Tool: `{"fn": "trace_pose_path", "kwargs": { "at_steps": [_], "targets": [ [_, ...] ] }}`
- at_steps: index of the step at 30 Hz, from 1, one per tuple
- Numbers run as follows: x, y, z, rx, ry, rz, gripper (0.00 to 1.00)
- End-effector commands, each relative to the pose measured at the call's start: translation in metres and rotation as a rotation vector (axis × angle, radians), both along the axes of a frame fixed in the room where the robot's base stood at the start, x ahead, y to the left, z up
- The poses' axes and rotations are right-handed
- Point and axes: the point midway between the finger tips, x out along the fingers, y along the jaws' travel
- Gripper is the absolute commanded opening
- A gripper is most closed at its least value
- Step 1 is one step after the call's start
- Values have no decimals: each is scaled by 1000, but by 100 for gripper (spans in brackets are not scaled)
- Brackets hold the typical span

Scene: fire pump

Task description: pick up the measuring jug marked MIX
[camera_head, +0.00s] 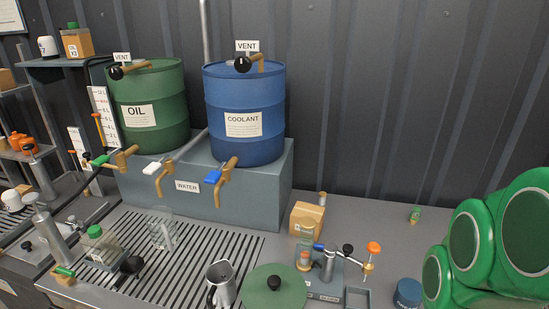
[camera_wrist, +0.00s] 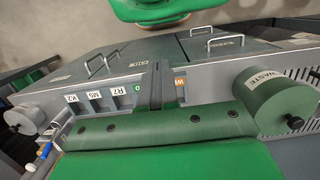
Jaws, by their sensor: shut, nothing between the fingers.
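No MIX marking is readable in either view. In the head view a clear, see-through jug (camera_head: 163,233) stands upright on the slatted drain grid, left of centre. A grey metal jug (camera_head: 221,284) with a dark handle stands near the front edge, beside a green round lid; I cannot tell which one is marked MIX. My gripper (camera_wrist: 155,86) shows in the wrist view as two dark fingers, shut and empty, in front of a row of labelled slots. Neither jug shows in the wrist view, and my gripper is outside the head view.
A green OIL drum (camera_head: 151,105) and a blue COOLANT drum (camera_head: 244,113) stand on a grey block with taps. The green lid (camera_head: 274,290), a cardboard box (camera_head: 307,219) and a small valve fixture (camera_head: 328,262) are right of the jugs. A WASTE container (camera_wrist: 278,100) shows in the wrist view.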

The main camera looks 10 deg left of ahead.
Motion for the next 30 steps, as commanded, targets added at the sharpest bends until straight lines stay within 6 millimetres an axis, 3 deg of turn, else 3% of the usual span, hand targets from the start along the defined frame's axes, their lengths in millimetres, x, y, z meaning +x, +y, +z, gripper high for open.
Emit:
{"fn": "trace_pose_path", "kwargs": {
  "at_steps": [8, 27, 30],
  "targets": [
    [0, 0, 0, 0, 0, 0, 0],
    [0, 0, 0, 0, 0, 0, 98],
    [0, 0, 0, 0, 0, 0, 100]
  ]
}}
